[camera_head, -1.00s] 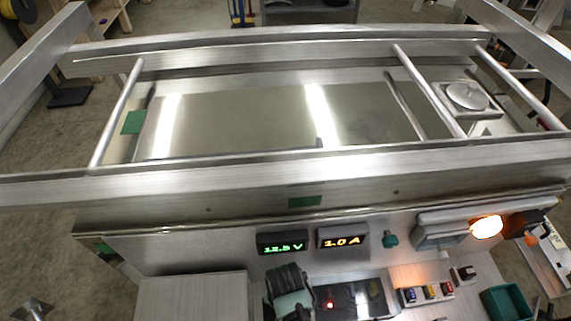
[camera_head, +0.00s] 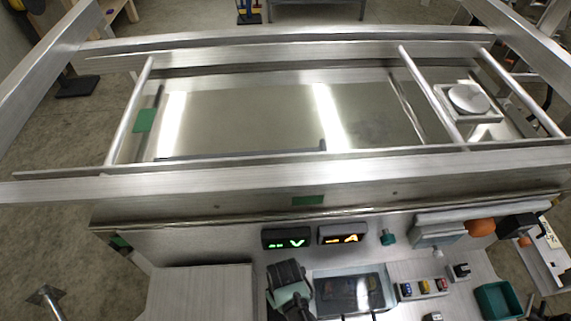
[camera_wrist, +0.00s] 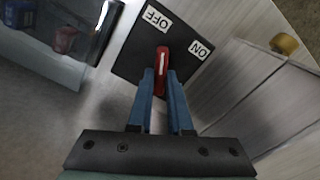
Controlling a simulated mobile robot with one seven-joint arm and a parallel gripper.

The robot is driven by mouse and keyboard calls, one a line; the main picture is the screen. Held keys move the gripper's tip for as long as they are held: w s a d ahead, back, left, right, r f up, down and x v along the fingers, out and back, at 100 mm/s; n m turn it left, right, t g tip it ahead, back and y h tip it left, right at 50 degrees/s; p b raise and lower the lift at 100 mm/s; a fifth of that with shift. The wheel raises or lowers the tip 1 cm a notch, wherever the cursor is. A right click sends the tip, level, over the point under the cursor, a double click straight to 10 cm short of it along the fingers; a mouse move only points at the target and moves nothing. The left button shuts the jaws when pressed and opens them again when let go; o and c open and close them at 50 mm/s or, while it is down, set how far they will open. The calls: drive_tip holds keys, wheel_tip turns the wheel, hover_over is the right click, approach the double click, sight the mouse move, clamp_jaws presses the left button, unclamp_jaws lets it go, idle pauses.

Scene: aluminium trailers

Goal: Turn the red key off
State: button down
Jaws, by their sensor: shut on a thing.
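The red key (camera_wrist: 162,65) stands on a black plate (camera_wrist: 132,58) in the wrist view. The plate has a white OFF label (camera_wrist: 157,18) and a white ON label (camera_wrist: 199,49). The key's white line points up the picture, roughly toward OFF and away from ON. My gripper (camera_wrist: 161,84) has its two blue fingers shut on the near part of the key. The key is not visible in the head view, where my dark wrist (camera_head: 288,285) is low in the middle.
The voltage display (camera_head: 286,239) and the current display (camera_head: 343,234) show dashes. The orange lamp (camera_head: 481,228) is unlit. A clear-covered box (camera_head: 350,290), several small coloured switches (camera_head: 424,288) and a green bin (camera_head: 497,299) are close by on the panel.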

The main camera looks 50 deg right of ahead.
drive_tip(key=shift+a+n+p, duration=0.1)
drive_tip(key=shift+n+p, duration=0.2)
drive_tip(key=shift+n, duration=1.3)
drive_tip(key=shift+w, duration=0.1)
drive_tip(key=c, duration=0.8)
unclamp_jaws()
drive_tip(key=shift+c, duration=0.2)
drive_tip(key=shift+r, duration=0.1)
wheel_tip(320, 180, up, 13)
drive_tip(key=shift+p, duration=0.3)
